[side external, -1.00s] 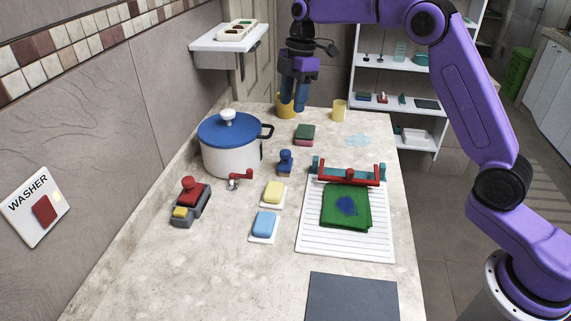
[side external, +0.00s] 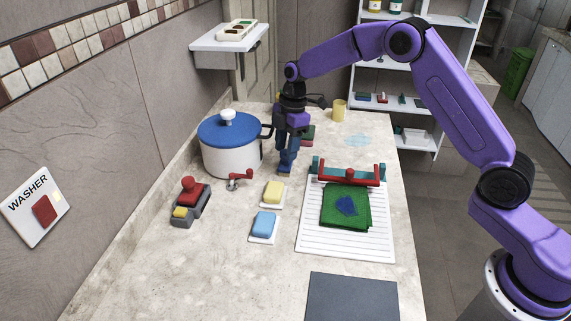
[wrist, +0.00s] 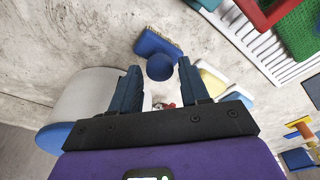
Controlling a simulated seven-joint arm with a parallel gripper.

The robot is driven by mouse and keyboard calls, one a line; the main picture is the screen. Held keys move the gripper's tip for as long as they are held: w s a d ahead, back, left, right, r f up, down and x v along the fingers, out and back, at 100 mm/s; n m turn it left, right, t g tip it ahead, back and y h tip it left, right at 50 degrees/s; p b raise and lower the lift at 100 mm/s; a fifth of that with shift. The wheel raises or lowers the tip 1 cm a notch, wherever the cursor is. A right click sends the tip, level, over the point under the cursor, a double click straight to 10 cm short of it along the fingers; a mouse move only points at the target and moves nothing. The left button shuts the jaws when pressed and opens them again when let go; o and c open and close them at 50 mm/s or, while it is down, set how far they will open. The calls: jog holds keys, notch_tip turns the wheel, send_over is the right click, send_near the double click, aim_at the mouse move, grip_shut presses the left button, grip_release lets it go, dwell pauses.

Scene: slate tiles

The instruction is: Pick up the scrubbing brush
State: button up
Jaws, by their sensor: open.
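The scrubbing brush (side external: 285,168) is blue and stands on the counter to the right of the pot, partly covered by my gripper in the side view. In the wrist view the brush (wrist: 154,42) shows a round blue knob and pale bristles along its base. My gripper (side external: 289,148) points down right over the brush. Its fingers are open and empty in the wrist view (wrist: 158,68), with the knob appearing between the fingertips. I cannot tell how far down the knob the fingertips reach.
A white pot with a blue lid (side external: 229,132) stands close on the left. A red tap-like handle (side external: 239,178), a yellow soap (side external: 273,193) and a blue soap (side external: 265,224) lie nearer. A drying rack (side external: 311,240) with green cloth is right. A green-and-red sponge (side external: 308,133) is behind.

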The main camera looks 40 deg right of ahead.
jog(key=shift+f, duration=0.55)
grip_shut()
jog(key=shift+r, duration=0.15)
jog(key=shift+r, duration=0.5)
notch_tip(320, 180, up, 2)
jog(key=shift+r, duration=0.1)
jog(key=s+d+r, duration=0.2)
jog(key=s+r, duration=0.7)
jog(key=s, duration=0.4)
jog(key=shift+s+d+r, duration=0.25)
jog(key=shift+s+r, duration=0.05)
jog(key=shift+s, duration=0.1)
